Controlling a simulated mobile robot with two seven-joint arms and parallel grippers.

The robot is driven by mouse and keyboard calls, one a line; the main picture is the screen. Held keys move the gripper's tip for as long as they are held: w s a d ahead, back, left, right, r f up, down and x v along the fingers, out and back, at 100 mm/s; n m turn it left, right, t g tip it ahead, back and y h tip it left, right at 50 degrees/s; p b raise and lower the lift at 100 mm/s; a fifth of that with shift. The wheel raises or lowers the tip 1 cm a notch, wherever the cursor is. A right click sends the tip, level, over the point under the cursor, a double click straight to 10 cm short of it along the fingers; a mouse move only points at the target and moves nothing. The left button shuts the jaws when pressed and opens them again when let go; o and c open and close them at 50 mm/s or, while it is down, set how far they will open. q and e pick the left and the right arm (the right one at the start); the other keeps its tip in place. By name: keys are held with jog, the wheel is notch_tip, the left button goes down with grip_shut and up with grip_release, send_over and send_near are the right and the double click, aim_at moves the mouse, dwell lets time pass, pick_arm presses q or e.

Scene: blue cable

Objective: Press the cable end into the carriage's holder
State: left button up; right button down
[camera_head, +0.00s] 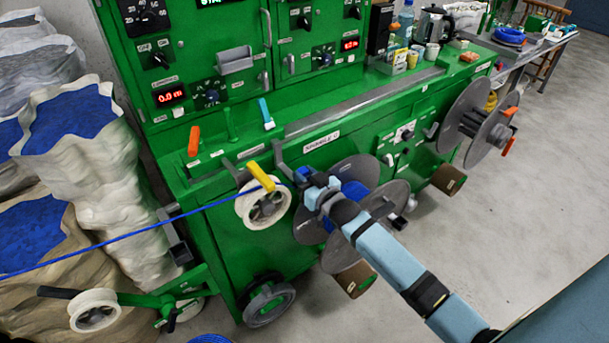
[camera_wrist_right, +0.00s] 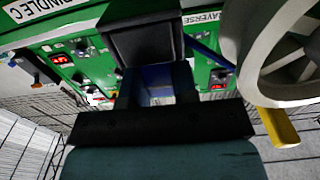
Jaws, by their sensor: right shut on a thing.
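The blue cable (camera_head: 100,243) comes in from the left, passes the white guide pulley (camera_head: 265,207) with its yellow arm, and runs to my right gripper (camera_head: 303,178). In the right wrist view a short piece of the cable (camera_wrist_right: 204,46) shows beside the pulley (camera_wrist_right: 282,50). My right gripper is shut on the cable end, seen as blue between its fingers (camera_wrist_right: 155,82). A dark block (camera_wrist_right: 145,40), apparently the carriage's holder, lies directly ahead of the fingers. Whether the cable end touches or sits in it is hidden. My left gripper is not in view.
The green machine (camera_head: 225,235) fills the middle. A grey reel (camera_head: 385,205) with blue winding sits behind my right arm, another reel (camera_head: 490,120) further right. Sacks (camera_head: 75,150) stand at left. An orange lever (camera_head: 194,140) and blue lever (camera_head: 266,112) rise nearby.

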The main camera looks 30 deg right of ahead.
jog(key=c, duration=0.8)
grip_release()
jog(key=shift+s, duration=0.1)
jog(key=s+p, duration=0.1)
jog(key=s, duration=0.1)
jog(key=s+p, duration=0.1)
jog(key=s, duration=0.2)
jog(key=s+d+p, duration=0.1)
jog(key=s+p, duration=0.1)
jog(key=shift+s, duration=0.4)
dwell(0.4)
